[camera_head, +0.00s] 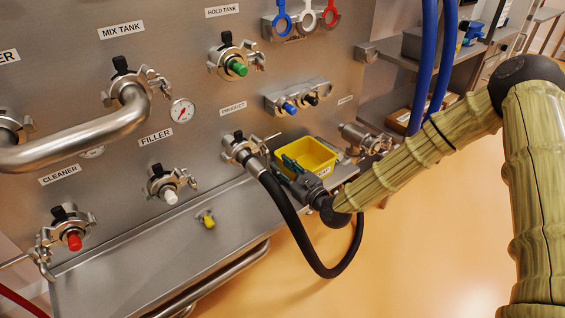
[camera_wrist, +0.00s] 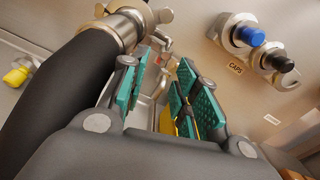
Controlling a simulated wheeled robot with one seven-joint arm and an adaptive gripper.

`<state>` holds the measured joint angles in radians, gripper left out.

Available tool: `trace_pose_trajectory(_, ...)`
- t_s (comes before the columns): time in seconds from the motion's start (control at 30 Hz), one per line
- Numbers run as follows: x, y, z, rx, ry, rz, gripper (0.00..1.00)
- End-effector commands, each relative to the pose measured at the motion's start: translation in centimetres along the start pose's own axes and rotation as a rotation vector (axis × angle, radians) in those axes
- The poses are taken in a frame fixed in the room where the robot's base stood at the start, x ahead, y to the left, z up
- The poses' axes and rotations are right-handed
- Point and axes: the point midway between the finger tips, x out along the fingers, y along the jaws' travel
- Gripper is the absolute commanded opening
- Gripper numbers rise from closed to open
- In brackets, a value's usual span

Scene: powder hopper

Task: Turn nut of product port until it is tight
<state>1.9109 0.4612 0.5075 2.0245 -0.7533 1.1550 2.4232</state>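The product port (camera_head: 240,148) is a steel clamped fitting on the panel under a PRODUCT label, with a black hose (camera_head: 283,208) joined to it. Its clamp nut (camera_head: 272,137) seems to be the small part sticking out to the right. In the wrist view the port's clamp (camera_wrist: 125,25) is at the top left, and small metal clamp parts (camera_wrist: 160,42) show just beyond the fingertips. My gripper (camera_head: 291,163) is to the right of the port, its teal-padded fingers apart and nothing visible between them. The fingers (camera_wrist: 165,75) partly hide what lies beyond, so contact with the nut cannot be told.
A yellow bin (camera_head: 318,152) stands right behind my gripper. Blue and black caps (camera_head: 290,108) sit on the panel above it. The hose (camera_wrist: 55,105) runs close along the gripper's left side in the wrist view. Open floor (camera_head: 430,240) lies to the right.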

Motion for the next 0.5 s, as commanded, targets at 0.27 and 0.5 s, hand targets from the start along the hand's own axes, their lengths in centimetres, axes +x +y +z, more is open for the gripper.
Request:
trace_pose_trajectory(0.27,0.6,0.1,0.0,-0.002,0.000,0.001,0.30)
trace_pose_trajectory(0.5,3.3,0.4,0.0,-0.003,-0.002,0.006,0.30)
